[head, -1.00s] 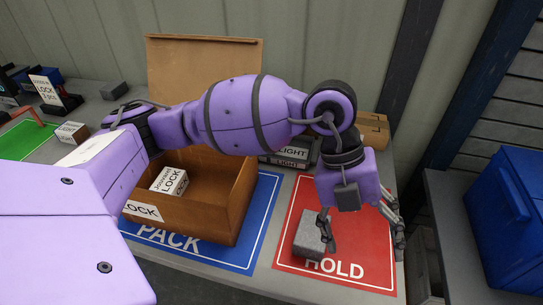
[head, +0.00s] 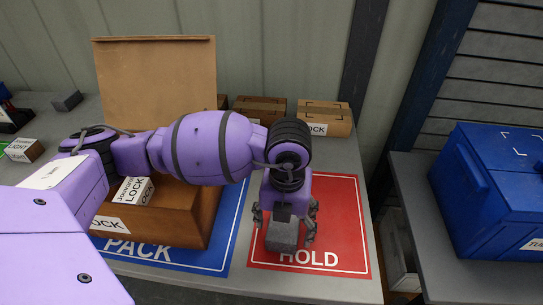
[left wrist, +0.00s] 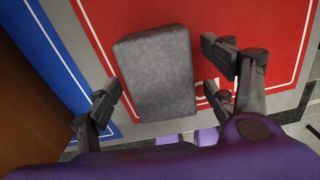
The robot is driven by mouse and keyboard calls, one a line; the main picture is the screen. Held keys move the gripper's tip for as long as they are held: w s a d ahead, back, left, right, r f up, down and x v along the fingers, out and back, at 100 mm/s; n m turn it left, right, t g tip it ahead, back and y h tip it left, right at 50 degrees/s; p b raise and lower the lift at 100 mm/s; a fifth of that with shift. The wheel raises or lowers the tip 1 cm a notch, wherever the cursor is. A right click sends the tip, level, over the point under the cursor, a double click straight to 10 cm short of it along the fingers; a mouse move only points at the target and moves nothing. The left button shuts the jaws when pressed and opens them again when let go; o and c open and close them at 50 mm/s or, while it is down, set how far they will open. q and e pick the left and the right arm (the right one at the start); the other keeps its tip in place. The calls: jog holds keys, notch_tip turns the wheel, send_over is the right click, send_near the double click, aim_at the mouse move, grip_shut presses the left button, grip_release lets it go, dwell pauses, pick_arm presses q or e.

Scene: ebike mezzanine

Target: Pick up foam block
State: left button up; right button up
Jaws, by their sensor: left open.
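The grey foam block (head: 282,236) lies on the red HOLD mat (head: 338,215), near the mat's left front part. In the left wrist view the foam block (left wrist: 156,72) is between the two open fingers, with a gap to each finger visible. My left gripper (head: 285,232) is over the block with its fingers spread to the block's left and right sides. The left gripper also shows in the wrist view (left wrist: 165,85), open and empty. My right gripper is in neither view.
A brown open box (head: 178,222) with a LOCK-labelled carton (head: 134,191) stands on the blue PACK mat (head: 228,252), left of the block. Small brown boxes (head: 325,117) stand at the back. A blue bin (head: 490,195) is on a separate surface to the right.

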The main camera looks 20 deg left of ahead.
pick_arm(q)
jog(key=c, duration=1.2)
jog(key=shift+o, duration=0.2)
jog(key=shift+r, duration=0.1)
